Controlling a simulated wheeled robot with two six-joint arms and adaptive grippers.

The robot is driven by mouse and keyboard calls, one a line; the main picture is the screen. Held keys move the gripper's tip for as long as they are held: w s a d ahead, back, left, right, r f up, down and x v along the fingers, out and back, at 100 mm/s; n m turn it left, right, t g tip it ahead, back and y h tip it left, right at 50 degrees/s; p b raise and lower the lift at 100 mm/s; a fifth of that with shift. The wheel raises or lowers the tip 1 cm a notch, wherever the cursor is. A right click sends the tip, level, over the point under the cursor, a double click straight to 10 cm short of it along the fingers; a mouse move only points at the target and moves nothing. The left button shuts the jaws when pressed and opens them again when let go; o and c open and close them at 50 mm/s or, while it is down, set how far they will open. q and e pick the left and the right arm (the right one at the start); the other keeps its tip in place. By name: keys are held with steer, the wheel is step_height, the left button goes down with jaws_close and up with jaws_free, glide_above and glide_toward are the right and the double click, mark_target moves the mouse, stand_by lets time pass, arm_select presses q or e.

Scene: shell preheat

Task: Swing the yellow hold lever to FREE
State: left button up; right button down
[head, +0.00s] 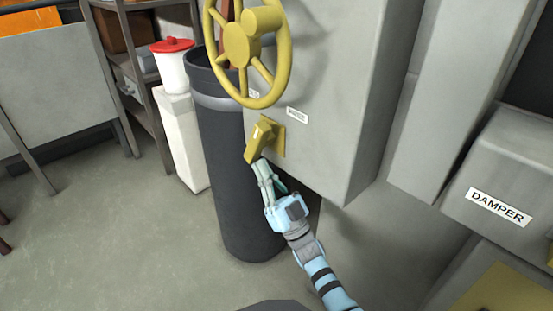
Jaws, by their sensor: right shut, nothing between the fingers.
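The yellow hold lever (262,138) sits on a yellow plate on the side of a grey cabinet (345,110). Its arm slants down and to the left. A small white label (297,115) lies above and right of it, and another is partly hidden behind the wheel; both are too small to read. My right gripper (262,165) is shut and empty. Its fingertips are right at the lower end of the lever; I cannot tell if they touch it. My left gripper is not in view.
A yellow handwheel (242,42) juts out just above the lever. A dark cylindrical bin (235,180) stands behind my gripper. The floor (100,235) at the left is clear.

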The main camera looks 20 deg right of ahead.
steer(key=shift+s+d+f, duration=0.15)
steer(key=shift+s+f, duration=0.15)
steer(key=shift+s, duration=0.05)
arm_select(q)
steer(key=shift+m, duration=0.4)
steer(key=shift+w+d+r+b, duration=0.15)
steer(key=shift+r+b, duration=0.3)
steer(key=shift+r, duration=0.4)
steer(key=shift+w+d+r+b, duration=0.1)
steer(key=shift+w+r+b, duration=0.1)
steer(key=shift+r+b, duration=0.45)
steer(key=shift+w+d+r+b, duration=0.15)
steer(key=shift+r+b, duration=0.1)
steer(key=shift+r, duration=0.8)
arm_select(e)
steer(key=w+f+v, duration=0.2)
steer(key=v, duration=1)
steer(key=shift+a, duration=0.4)
